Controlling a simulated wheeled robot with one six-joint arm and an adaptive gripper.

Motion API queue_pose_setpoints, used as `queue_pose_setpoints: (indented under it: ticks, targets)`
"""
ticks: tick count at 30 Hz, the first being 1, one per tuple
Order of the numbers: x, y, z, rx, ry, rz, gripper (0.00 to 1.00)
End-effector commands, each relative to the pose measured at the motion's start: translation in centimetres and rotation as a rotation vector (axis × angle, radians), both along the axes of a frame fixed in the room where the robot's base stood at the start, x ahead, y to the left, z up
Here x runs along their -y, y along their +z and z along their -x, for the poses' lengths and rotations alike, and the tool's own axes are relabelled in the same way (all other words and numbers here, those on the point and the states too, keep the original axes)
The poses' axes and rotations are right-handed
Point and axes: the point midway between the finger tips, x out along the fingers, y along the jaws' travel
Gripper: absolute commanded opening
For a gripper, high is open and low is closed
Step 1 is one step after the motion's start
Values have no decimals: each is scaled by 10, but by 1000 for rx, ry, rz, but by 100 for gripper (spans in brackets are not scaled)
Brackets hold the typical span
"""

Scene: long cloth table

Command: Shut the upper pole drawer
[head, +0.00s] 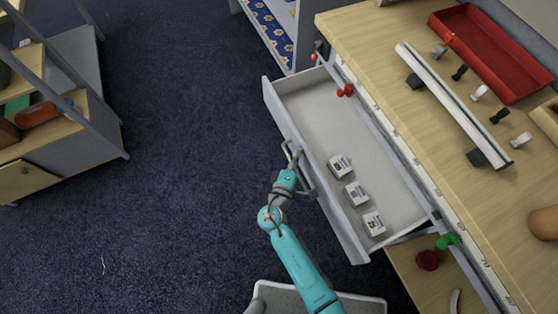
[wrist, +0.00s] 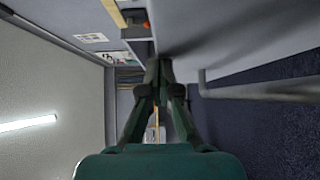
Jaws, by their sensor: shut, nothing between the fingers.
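The drawer (head: 335,120) is pulled far out from under the wooden worktop. Its pale inside holds several small white labelled boxes near one end and red round pieces near the other. Its grey front panel (head: 312,180) carries a bar handle (head: 309,185), which also shows in the wrist view (wrist: 265,91). My gripper (head: 292,156) is at the outer side of the front panel, by the handle. In the wrist view my gripper (wrist: 160,65) has its fingers together and empty, close to the grey panel, with the handle bar to the right. I cannot tell whether the fingertips touch the panel.
The worktop (head: 400,25) bears a red tray (head: 492,52), a long white rail (head: 452,100) and several small knobs. Below the drawer are a red knob (head: 428,260) and a green one (head: 447,240). A shelf unit (head: 60,115) stands left; dark carpet (head: 180,200) between is clear.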

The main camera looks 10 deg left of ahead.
Motion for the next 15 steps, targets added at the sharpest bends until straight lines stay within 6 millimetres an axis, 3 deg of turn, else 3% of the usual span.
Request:
queue_pose_setpoints:
  ticks: [15]
  targets:
    - [110,0,-73,0,-7,0,0]
